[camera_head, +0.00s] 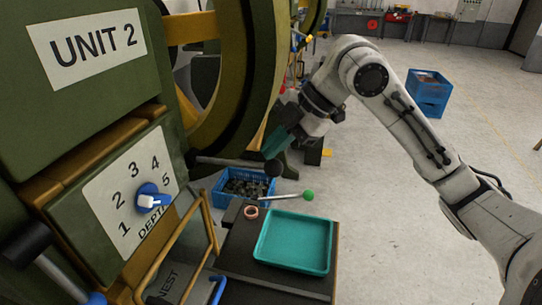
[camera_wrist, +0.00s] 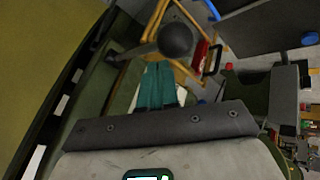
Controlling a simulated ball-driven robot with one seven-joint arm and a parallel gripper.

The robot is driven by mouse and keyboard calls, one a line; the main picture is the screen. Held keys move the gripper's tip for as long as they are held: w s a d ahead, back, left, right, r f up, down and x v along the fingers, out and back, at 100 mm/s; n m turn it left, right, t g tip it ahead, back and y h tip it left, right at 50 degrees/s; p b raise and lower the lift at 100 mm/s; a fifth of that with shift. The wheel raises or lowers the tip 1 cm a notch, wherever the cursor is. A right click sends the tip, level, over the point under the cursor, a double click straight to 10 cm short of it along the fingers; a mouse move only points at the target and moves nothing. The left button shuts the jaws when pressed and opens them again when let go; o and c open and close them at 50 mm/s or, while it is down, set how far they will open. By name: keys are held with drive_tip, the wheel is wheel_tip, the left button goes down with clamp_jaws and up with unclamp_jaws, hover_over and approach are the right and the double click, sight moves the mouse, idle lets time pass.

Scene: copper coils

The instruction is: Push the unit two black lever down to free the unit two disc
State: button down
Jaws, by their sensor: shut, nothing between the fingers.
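The unit two machine bears a "UNIT 2" label (camera_head: 93,45). A lever with a grey rod and black ball knob (camera_head: 273,168) sticks out to the right below its large green and yellow wheel. The rod looks close to level. My gripper (camera_head: 272,148) is just above the knob, with teal fingers shut and empty. In the wrist view the knob (camera_wrist: 176,41) lies just beyond the shut fingertips (camera_wrist: 157,68); I cannot tell whether they touch. I cannot pick out the disc for certain.
A green-knobbed lever (camera_head: 308,195) lies above a teal tray (camera_head: 293,267) on a dark table. A blue crate (camera_head: 224,199) stands behind. A numbered depth dial (camera_head: 148,200) and another black handle (camera_head: 28,243) are at left. Open floor lies right.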

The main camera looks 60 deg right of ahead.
sight(276, 160)
drive_tip(key=shift+s+f+b, duration=0.2)
drive_tip(key=shift+f+b, duration=1.1)
drive_tip(key=shift+f, duration=0.3)
idle(1.3)
drive_tip(key=shift+r, duration=0.15)
idle(0.4)
drive_tip(key=shift+w+r+p, duration=0.2)
drive_tip(key=shift+r+p, duration=0.85)
drive_tip(key=shift+r, duration=0.2)
drive_tip(key=shift+w+r+p, duration=0.2)
drive_tip(key=shift+r+p, duration=0.85)
drive_tip(key=shift+r, duration=0.2)
drive_tip(key=r+p, duration=0.2)
drive_tip(key=r, duration=0.1)
drive_tip(key=r+p, duration=0.2)
drive_tip(key=shift+w+a, duration=0.2)
drive_tip(key=shift+w, duration=0.15)
